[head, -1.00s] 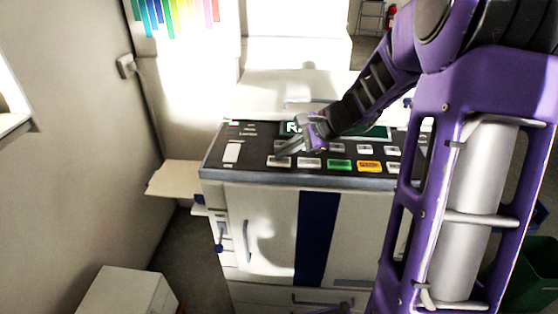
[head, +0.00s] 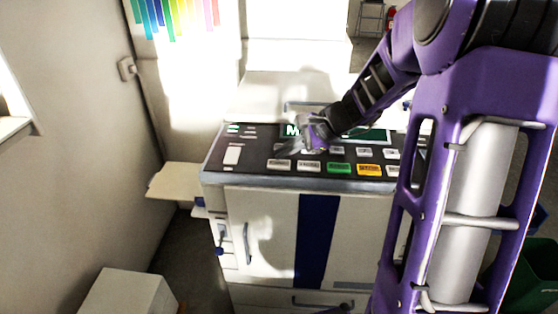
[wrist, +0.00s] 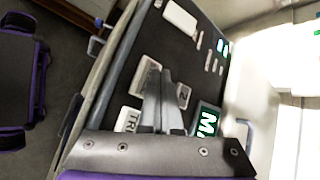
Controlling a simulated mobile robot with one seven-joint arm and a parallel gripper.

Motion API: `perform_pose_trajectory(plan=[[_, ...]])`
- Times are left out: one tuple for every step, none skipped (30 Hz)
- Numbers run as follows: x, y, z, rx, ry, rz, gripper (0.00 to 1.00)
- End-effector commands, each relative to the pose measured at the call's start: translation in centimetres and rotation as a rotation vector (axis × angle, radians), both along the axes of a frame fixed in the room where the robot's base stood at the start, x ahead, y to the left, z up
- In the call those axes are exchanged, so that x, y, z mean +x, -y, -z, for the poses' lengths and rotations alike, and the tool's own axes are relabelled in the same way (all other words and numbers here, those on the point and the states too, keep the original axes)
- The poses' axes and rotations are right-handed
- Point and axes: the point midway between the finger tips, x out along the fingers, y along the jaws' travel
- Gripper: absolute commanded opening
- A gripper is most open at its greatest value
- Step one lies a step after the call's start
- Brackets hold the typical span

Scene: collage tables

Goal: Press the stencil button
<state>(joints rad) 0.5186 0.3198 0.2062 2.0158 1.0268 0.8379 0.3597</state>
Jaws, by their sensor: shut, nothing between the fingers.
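The control panel (head: 258,150) is a dark sloped top on a white machine, with rows of white, green and yellow buttons. The labels are too small to read in the head view, so I cannot tell which is the stencil button. My gripper (head: 292,148) is shut and empty over the panel's left-middle part, just above the front row. In the wrist view, the shut fingers (wrist: 158,82) partly cover a white button (wrist: 145,76). A button with "TRI" partly visible (wrist: 127,120) lies beside them. The fingers look raised off the panel; contact is unclear.
A green display (head: 292,130) showing "M" is partly hidden behind my gripper. A side tray (head: 175,179) sticks out left of the machine. A white box (head: 118,293) stands on the floor at lower left, near the wall.

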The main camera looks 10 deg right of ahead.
Motion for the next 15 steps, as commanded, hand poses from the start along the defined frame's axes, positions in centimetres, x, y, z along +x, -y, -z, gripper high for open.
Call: perform_pose_trajectory(plan=[[0.01, 0.00, -0.34, 0.000, 0.000, 0.000, 0.00], [0.00, 0.00, -0.36, 0.000, 0.000, 0.000, 0.00], [0.00, 0.00, -0.34, 0.000, 0.000, 0.000, 0.00], [0.00, 0.00, -0.32, 0.000, 0.000, 0.000, 0.00], [0.00, 0.00, -0.29, 0.000, 0.000, 0.000, 0.00], [0.00, 0.00, -0.27, 0.000, 0.000, 0.000, 0.00], [0.01, -0.01, -0.28, 0.000, 0.000, 0.000, 0.00], [0.01, -0.01, -0.28, 0.000, 0.000, 0.000, 0.00], [0.00, 0.00, -0.29, 0.000, 0.000, 0.000, 0.00], [0.00, -0.01, -0.31, 0.000, 0.000, 0.000, 0.00], [0.00, -0.01, -0.37, 0.000, 0.000, 0.000, 0.00], [0.00, -0.02, -0.51, 0.000, 0.000, 0.000, 0.00], [0.01, -0.01, -0.66, 0.000, 0.001, -0.001, 0.00], [0.01, -0.01, -0.86, 0.000, 0.001, -0.001, 0.00], [0.01, -0.01, -1.19, 0.000, 0.001, -0.001, 0.00]])
